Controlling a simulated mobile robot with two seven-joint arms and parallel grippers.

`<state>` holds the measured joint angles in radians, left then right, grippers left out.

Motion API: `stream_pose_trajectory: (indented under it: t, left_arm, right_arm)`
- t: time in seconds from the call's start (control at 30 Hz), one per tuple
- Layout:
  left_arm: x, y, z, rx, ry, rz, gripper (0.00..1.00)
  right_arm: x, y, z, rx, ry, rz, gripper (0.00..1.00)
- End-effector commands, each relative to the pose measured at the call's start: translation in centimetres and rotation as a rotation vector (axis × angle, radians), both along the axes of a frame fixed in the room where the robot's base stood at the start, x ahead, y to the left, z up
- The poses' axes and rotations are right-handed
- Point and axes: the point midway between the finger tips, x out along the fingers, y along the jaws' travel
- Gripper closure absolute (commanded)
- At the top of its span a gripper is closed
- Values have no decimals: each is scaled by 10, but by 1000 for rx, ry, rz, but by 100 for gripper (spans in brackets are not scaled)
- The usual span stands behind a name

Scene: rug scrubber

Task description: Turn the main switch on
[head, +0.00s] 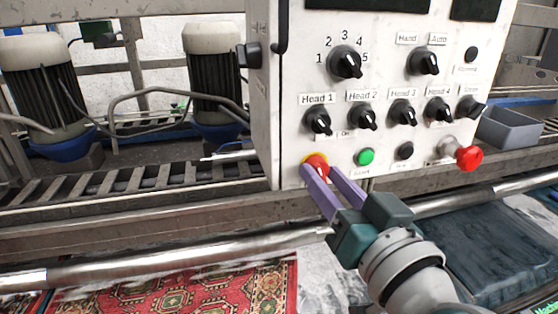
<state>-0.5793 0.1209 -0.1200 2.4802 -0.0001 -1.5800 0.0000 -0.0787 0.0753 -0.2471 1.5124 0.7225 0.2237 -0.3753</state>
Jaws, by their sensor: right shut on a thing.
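The main switch (315,161) appears to be the red knob on a yellow ring at the lower left of the white control panel (290,130). My right gripper (322,172) reaches up to it from below right, its two purple fingers around the red knob. The gripper is shut on the knob. The fingers partly cover the knob, and its exact turn angle is hard to tell. My left gripper is not in view.
A green button (364,157), a black button (405,150) and a red mushroom button (468,158) lie right of the knob. Black rotary knobs sit above, including the Head 1 knob (317,121). A metal bar (150,256) runs below the panel, above a red rug (190,290).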

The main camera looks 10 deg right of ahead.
Motion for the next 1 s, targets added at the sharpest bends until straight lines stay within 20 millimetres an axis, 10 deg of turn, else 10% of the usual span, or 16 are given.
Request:
stream_pose_trajectory:
  t: [1.0]
  left_arm:
    - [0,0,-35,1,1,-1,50]
  right_arm:
    - [0,1,-3,920,31,0,100]
